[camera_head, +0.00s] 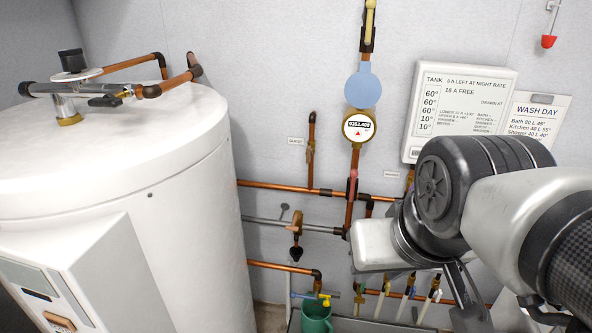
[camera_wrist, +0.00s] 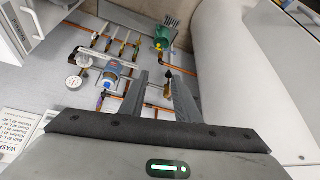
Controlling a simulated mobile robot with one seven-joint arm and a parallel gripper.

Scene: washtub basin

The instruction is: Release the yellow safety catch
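A small yellow piece (camera_head: 326,301) sits on the blue-handled tap (camera_head: 308,296) at the lower middle of the head view, just above a green container. It looks like the catch, but it is tiny. In the wrist view a yellow spot (camera_wrist: 158,46) shows beside the green container. Another yellow part (camera_head: 370,20), a long handle, is on the pipe at the top of the head view. My gripper (camera_wrist: 158,84) is open and empty, its two fingers apart. It is at the lower right in the head view, partly hidden by my arm, away from the tap.
A white tank (camera_head: 190,210) fills the left. Copper pipes (camera_head: 280,187), a round meter (camera_head: 358,128) and several valves line the wall. The green container (camera_head: 316,318) stands under the tap. A white panel (camera_head: 460,100) and a paper notice (camera_head: 535,115) hang at right.

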